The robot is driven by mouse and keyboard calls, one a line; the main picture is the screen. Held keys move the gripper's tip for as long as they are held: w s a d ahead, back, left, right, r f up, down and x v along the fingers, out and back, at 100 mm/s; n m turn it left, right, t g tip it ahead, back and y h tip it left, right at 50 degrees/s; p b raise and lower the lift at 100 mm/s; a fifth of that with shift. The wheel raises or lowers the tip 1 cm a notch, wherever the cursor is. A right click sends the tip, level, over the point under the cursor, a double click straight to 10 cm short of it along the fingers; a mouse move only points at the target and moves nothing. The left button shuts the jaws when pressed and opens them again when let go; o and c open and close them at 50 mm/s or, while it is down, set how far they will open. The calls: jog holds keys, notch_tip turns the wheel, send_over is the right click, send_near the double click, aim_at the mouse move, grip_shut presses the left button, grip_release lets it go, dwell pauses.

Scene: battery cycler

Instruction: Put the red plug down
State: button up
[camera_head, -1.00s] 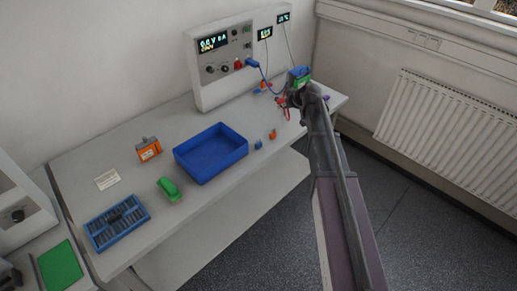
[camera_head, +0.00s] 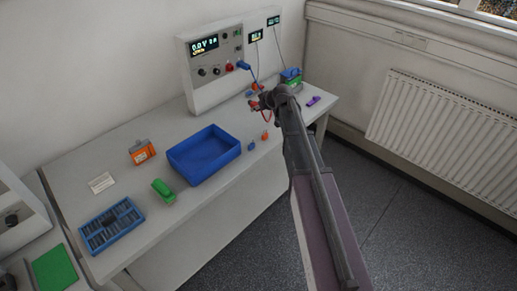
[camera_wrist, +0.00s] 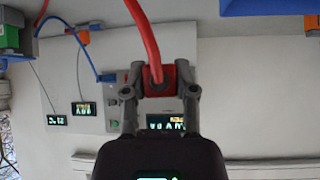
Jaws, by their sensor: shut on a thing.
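My gripper (camera_wrist: 160,92) is shut on the red plug (camera_wrist: 158,78) in the wrist view, with one finger on each side of it. A thick red cable (camera_wrist: 145,30) runs from the plug up out of that view. In the head view my gripper (camera_head: 261,101) is low over the right part of the bench, in front of the cycler (camera_head: 215,60). The plug (camera_head: 254,105) shows there as a small red patch, with a loop of red cable below it. Whether the plug touches the bench cannot be told.
A blue plug (camera_head: 243,65) with a blue cable sits at the cycler front. A blue and green block (camera_head: 291,78) and a purple piece (camera_head: 314,100) lie right of my gripper. A blue tray (camera_head: 205,155) stands to the left. Bare bench (camera_head: 150,105) lies behind the tray.

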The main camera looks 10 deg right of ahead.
jog(key=shift+s+d+f, duration=0.2)
jog(key=shift+s+f, duration=0.05)
jog(key=shift+s, duration=0.15)
jog(key=s+d+f+b, duration=0.1)
jog(key=s+f+b, duration=0.1)
jog(key=s, duration=0.5)
jog(key=s+d+f+b, duration=0.1)
jog(key=s+f+b, duration=0.2)
jog(key=s, duration=0.3)
jog(key=s+d+f+n+b, duration=0.1)
jog(key=s+f+b, duration=0.2)
jog(key=s, duration=0.4)
jog(key=shift+s+f+y+b, duration=0.25)
jog(key=shift+s+y+b, duration=0.05)
jog(key=shift+y+b, duration=0.1)
jog(key=w, duration=0.5)
jog(key=w+a+f+b, duration=0.1)
jog(key=w, duration=0.3)
jog(key=w+a, duration=0.1)
jog(key=w, duration=0.4)
jog(key=shift+w+f, duration=0.15)
jog(key=shift+w, duration=0.15)
jog(key=shift+w, duration=0.1)
